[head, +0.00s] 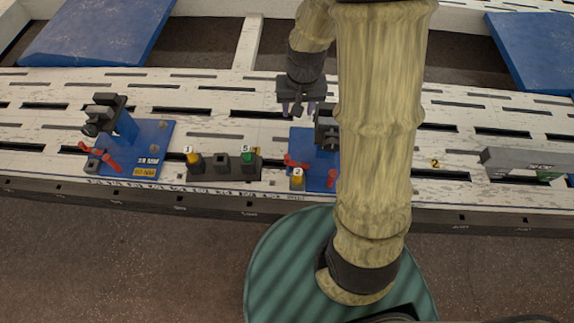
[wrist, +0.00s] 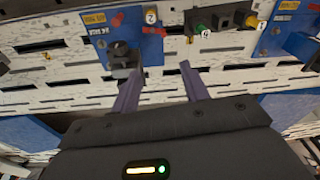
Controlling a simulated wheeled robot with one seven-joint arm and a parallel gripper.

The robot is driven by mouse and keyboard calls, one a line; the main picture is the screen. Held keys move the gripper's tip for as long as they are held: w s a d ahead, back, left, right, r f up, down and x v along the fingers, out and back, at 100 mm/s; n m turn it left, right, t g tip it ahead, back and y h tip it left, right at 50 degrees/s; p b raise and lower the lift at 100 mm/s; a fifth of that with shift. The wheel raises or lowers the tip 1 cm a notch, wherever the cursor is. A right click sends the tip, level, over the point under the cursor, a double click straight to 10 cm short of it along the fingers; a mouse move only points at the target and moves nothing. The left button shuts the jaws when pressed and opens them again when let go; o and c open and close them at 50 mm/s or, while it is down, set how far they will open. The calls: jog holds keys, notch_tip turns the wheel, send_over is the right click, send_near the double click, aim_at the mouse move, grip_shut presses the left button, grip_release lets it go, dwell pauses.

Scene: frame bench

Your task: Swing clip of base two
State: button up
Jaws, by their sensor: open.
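A blue base (head: 322,177) sits on the slotted bench, partly hidden behind my arm; I take it as base two, from a yellow "2" label (head: 435,163) on the bench to its right. Its dark clip block (head: 325,128) is half hidden by my arm. In the wrist view the base (wrist: 120,22) carries the dark clip (wrist: 122,57), a red lever (wrist: 154,31) and a yellow knob tagged 2 (wrist: 150,14). My gripper (head: 299,108) is open and empty, behind the base. In the wrist view its fingers (wrist: 159,75) point at the bench, the left one close to the clip; contact is unclear.
Another blue base (head: 150,142) with a dark clip and red lever stands at left. A dark rack (head: 222,167) with yellow and green knobs sits between the bases. A grey bar (head: 520,161) lies at right. Blue panels (head: 95,30) lie beyond the bench.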

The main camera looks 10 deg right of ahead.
jog(key=m+g+b, duration=0.1)
jog(key=m+b, duration=0.1)
jog(key=b, duration=1)
send_over(287, 157)
notch_tip(287, 157, down, 25)
jog(key=shift+w, duration=0.1)
notch_tip(287, 157, down, 17)
jog(key=b, duration=0.3)
jog(key=shift+f, duration=0.2)
grip_shut()
